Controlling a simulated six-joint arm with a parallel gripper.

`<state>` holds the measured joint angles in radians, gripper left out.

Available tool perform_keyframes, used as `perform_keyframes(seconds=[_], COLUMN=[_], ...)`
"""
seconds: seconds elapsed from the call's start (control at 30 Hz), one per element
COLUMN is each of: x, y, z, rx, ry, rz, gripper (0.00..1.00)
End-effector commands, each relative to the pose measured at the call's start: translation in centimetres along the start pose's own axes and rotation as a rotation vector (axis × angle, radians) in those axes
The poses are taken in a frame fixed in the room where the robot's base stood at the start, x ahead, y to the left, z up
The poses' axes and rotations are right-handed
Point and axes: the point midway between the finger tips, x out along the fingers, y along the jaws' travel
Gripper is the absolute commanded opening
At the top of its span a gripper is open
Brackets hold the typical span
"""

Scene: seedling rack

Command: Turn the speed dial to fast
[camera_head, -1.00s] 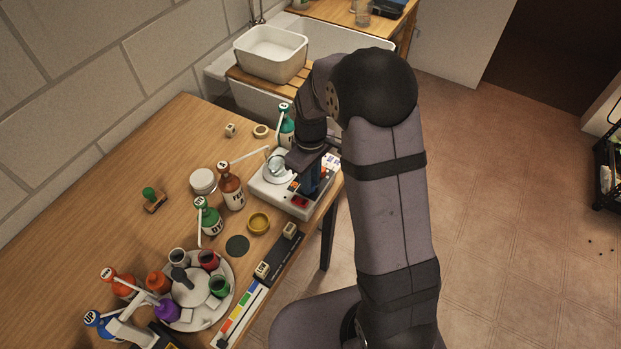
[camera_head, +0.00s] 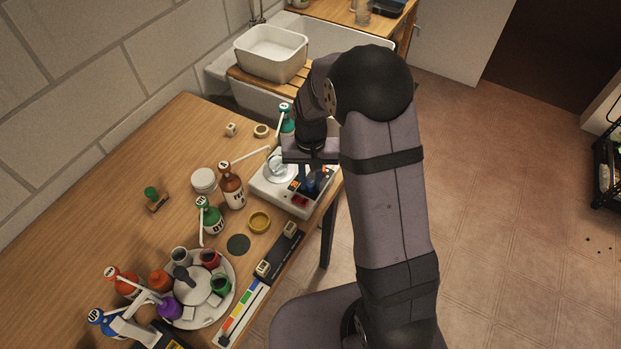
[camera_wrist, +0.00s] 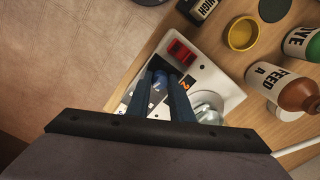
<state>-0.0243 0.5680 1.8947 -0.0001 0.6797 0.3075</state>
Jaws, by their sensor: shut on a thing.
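The white stirrer-like machine (camera_head: 262,187) stands at the table's right edge, with a red switch (camera_wrist: 182,53) and an orange marking with a dark figure like a 2 (camera_wrist: 186,83) on its top. My gripper (camera_wrist: 161,82) points down over the machine, its two blue fingers closed on the speed dial beside the switch. The dial is mostly hidden between the fingers, so its pointer and setting cannot be read. In the head view my gripper (camera_head: 309,184) sits low over the same panel.
A clear glass vessel (camera_wrist: 208,108) stands on the machine close to my fingers. A brown bottle (camera_head: 231,187), green bottle (camera_head: 210,218) and yellow dish (camera_head: 259,222) stand nearby. A round tray (camera_head: 226,299) holds several cups. Open floor lies to the right.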

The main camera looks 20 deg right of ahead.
Motion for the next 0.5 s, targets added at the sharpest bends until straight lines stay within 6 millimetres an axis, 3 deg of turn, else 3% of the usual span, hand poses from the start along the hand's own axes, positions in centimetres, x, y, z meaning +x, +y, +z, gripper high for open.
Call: perform_keyframes(seconds=[0.5], x=[-0.13], y=[-0.04], z=[-0.14], rx=[0.238], ry=[0.004], rz=[-0.002], gripper=[0.00])
